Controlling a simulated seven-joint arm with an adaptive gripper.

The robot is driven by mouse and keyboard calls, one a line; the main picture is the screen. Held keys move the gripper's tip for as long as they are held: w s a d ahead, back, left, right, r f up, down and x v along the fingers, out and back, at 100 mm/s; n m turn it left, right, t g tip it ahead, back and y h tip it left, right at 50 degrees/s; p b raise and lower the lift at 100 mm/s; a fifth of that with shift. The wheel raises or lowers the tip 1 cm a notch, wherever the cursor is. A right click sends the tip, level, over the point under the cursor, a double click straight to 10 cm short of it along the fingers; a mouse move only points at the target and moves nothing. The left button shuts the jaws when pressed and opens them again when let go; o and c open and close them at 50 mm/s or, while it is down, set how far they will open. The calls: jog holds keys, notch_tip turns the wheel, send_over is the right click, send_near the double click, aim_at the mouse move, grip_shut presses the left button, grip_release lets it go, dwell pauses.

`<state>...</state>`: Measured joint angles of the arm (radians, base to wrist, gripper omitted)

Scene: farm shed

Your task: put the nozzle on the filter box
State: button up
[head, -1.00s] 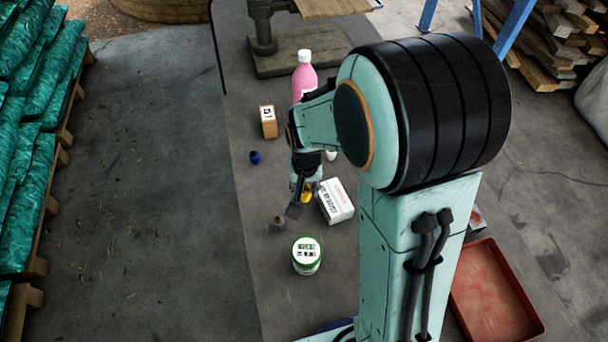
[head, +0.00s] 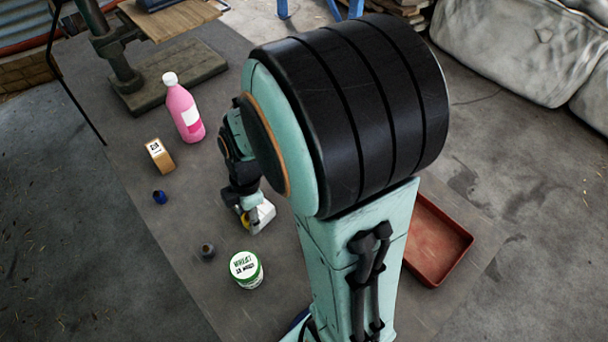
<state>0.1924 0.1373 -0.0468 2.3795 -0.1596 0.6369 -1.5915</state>
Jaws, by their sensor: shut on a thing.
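A small yellow piece, which looks like the nozzle (head: 244,219), shows at the tip of my gripper (head: 247,212). The gripper is shut on it, pointing down, and its fingers hide most of it. A white box with print, likely the filter box (head: 264,216), lies on the table right beside and behind the fingers, partly covered by them. I cannot tell whether the nozzle touches the box. Two other small nozzle-like pieces stand on the table: a blue one (head: 159,197) and a dark grey one (head: 207,251).
A white and green tin (head: 246,270) stands near the gripper. A pink bottle (head: 184,108) and an orange-brown box (head: 159,155) stand farther back. A drill-press-like stand (head: 170,77) is at the far end. A red tray (head: 437,240) lies at right. The left table strip is clear.

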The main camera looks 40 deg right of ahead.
jog(key=s+d+r+m, duration=0.25)
jog(key=s+d, duration=0.45)
jog(key=d, duration=0.6)
jog(key=shift+n, duration=0.35)
notch_tip(320, 180, down, 7)
jog(key=shift+a+r, duration=0.1)
jog(key=o, duration=0.9)
